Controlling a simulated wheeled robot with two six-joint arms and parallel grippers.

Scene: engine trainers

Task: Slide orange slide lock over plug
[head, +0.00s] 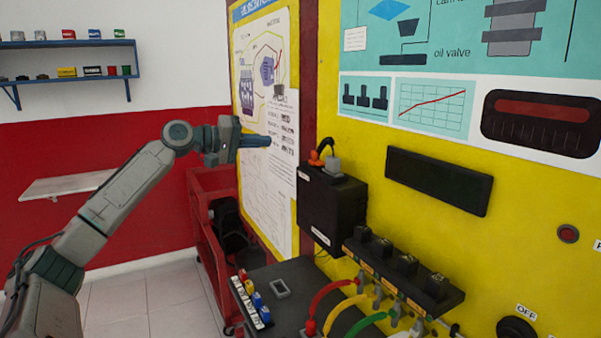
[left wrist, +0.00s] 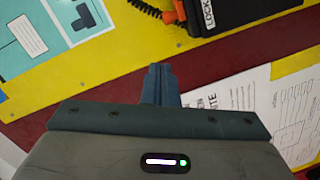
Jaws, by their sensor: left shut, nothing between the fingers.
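The orange slide lock (head: 315,158) sits on top of a black box (head: 332,214) on the yellow panel, beside a grey plug (head: 333,163) with a black cable looping above. I cannot tell whether the lock covers any of the plug. My left gripper (head: 268,141) is shut and empty, pointing right, to the left of the lock and apart from it. In the left wrist view the shut fingers (left wrist: 160,70) show below an orange part (left wrist: 170,17) and a black box corner marked "LOCK" (left wrist: 228,14). My right gripper is not in view.
Below the box is a dark bench top (head: 285,290) with coloured cables and a row of black coils (head: 405,265). A red cart (head: 205,225) stands below my left gripper. The wall poster (head: 268,190) is close behind the fingers.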

